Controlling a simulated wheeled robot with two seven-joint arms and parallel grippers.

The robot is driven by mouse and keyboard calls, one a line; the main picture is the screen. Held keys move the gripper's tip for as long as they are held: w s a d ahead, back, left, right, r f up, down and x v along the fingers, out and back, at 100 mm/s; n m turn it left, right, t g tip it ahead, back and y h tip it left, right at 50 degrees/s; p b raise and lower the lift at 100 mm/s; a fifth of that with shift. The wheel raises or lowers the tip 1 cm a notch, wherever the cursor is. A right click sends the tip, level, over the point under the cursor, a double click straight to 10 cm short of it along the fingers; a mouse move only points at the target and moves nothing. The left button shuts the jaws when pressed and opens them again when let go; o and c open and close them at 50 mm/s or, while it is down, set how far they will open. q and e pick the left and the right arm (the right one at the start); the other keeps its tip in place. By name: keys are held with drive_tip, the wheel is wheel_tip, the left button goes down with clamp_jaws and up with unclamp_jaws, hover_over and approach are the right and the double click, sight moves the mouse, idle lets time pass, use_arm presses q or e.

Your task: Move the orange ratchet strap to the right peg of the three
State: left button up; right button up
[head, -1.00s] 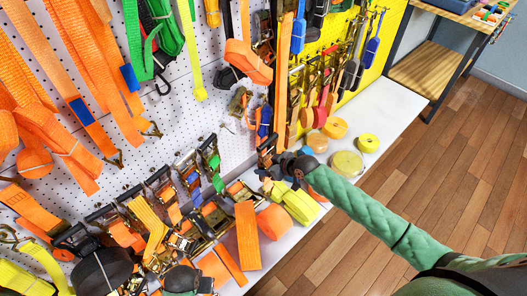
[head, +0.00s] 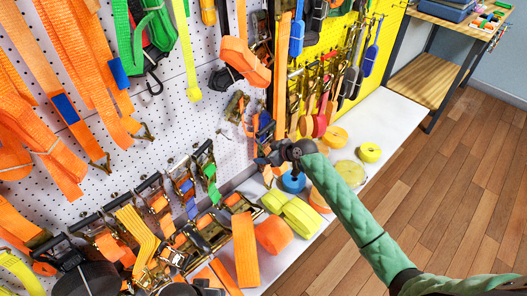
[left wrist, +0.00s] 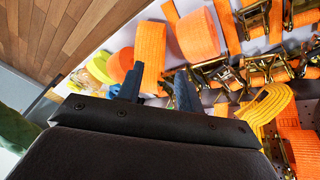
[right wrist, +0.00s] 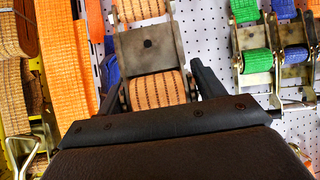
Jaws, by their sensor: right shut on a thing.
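My right gripper (head: 268,155) is near the pegboard wall, above the white shelf. In the right wrist view it is shut on an orange ratchet strap (right wrist: 158,90), whose metal ratchet and orange webbing lie between the fingers. In the head view the gripper largely hides this strap. Other ratchets with green (right wrist: 257,62) and blue webbing hang to the right in the right wrist view. The three pegs cannot be told apart clearly. My left gripper (left wrist: 155,92) is open and empty, with orange webbing and rolls beyond its fingers.
Yellow webbing rolls (head: 290,212), an orange roll (head: 273,236) and a blue roll (head: 293,181) sit on the white shelf (head: 385,115). Several ratchets hang along the lower wall. Long orange straps (head: 60,80) hang at left. Tools hang on the yellow board at right.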

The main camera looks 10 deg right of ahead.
drive_tip(key=shift+s+n, duration=0.1)
drive_tip(key=shift+n, duration=0.2)
use_arm(q)
drive_tip(key=shift+d+f, duration=0.1)
drive_tip(key=shift+f, duration=0.05)
use_arm(e)
drive_tip(key=shift+a, duration=0.15)
